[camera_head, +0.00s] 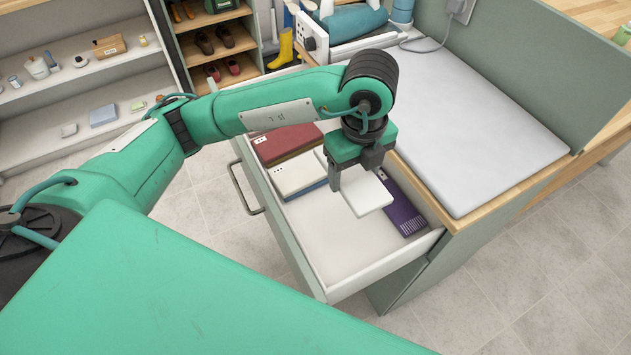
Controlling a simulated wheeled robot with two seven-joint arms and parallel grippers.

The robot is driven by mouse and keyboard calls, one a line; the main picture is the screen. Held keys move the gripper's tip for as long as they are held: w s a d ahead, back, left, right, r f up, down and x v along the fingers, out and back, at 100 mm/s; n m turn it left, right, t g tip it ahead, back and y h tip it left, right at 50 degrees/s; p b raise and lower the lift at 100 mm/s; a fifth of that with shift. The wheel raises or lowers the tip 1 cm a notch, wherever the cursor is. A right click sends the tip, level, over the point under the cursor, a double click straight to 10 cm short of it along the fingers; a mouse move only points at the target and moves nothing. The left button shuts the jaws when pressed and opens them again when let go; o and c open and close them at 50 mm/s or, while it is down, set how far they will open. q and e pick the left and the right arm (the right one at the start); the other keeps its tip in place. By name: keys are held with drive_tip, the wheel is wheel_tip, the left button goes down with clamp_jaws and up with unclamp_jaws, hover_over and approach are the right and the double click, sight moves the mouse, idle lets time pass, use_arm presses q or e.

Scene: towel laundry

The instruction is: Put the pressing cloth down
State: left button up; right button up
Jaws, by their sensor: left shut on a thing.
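My left gripper (352,172) points down over the open drawer (340,243) and is shut on a white folded cloth (367,196), which looks like the pressing cloth. The cloth is flat and roughly level, inside the drawer's outline. I cannot tell whether it touches the drawer floor. A purple folded cloth (402,212) lies to its right, and a dark red one (285,141) lies at the back. A pale cloth (296,174) on a blue one lies to its left. My right gripper is not in view.
A grey-white padded surface (480,125) tops the wooden counter right of the drawer. The front part of the drawer floor is bare. Shelves with shoes (204,43) stand behind; white shelves (80,75) stand left.

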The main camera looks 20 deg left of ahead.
use_arm(q)
hover_over(345, 229)
wheel_tip(345, 229, down, 15)
drive_tip(key=shift+r, duration=0.15)
wheel_tip(345, 229, down, 4)
drive_tip(key=shift+f, duration=0.65)
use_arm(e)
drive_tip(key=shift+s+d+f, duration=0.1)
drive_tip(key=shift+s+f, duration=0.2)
use_arm(q)
drive_tip(key=shift+f, duration=0.15)
drive_tip(key=o, duration=1)
drive_tip(key=shift+c, duration=0.2)
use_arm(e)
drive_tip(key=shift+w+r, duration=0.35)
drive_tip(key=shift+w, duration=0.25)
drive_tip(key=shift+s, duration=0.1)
